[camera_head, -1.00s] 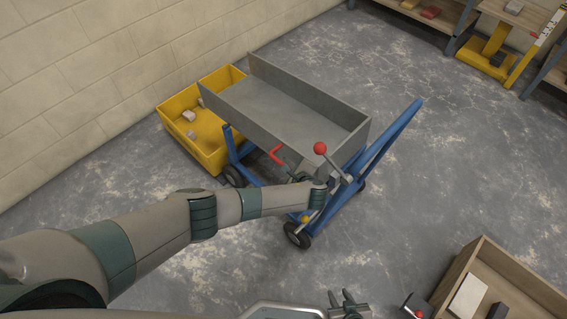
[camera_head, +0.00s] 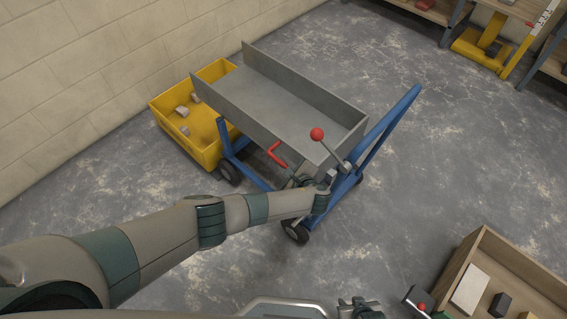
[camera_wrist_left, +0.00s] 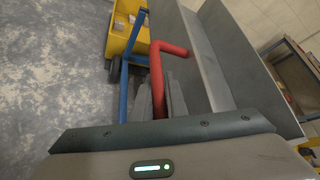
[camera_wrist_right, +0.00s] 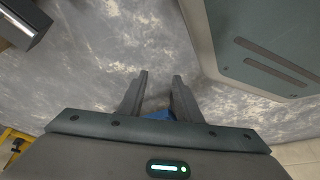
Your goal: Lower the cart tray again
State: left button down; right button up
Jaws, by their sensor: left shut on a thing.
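The cart has a blue frame (camera_head: 368,148) and a grey tray (camera_head: 275,102). The tray is raised on the frame and its left end stands higher than its right end. A red crank handle (camera_head: 275,154) juts from under the tray's near side. A lever with a red knob (camera_head: 317,133) stands at the cart's right end. My left gripper is at the crank, its fingers mostly hidden by my arm in the head view. In the left wrist view my left gripper (camera_wrist_left: 158,92) is shut around the red crank (camera_wrist_left: 158,72). My right gripper (camera_wrist_right: 161,85) is open and empty, near the bottom edge (camera_head: 360,309).
A yellow bin (camera_head: 190,152) with several grey pieces stands left of the cart by the wall. A wooden box (camera_head: 530,274) with small blocks is at the lower right. Shelves (camera_head: 425,10) are at the back. Floor right of the cart is clear.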

pick_arm(q)
jog(key=c, duration=2)
grip_release()
jog(key=shift+s+f, duration=0.25)
jog(key=shift+f, duration=0.2)
jog(key=shift+c, duration=0.2)
jog(key=shift+o, duration=1.4)
jog(key=shift+w+f, duration=0.1)
jog(key=shift+w, duration=0.05)
jog(key=shift+d, duration=0.1)
pick_arm(e)
jog(key=shift+f, duration=0.1)
pick_arm(q)
jog(key=shift+r, duration=0.25)
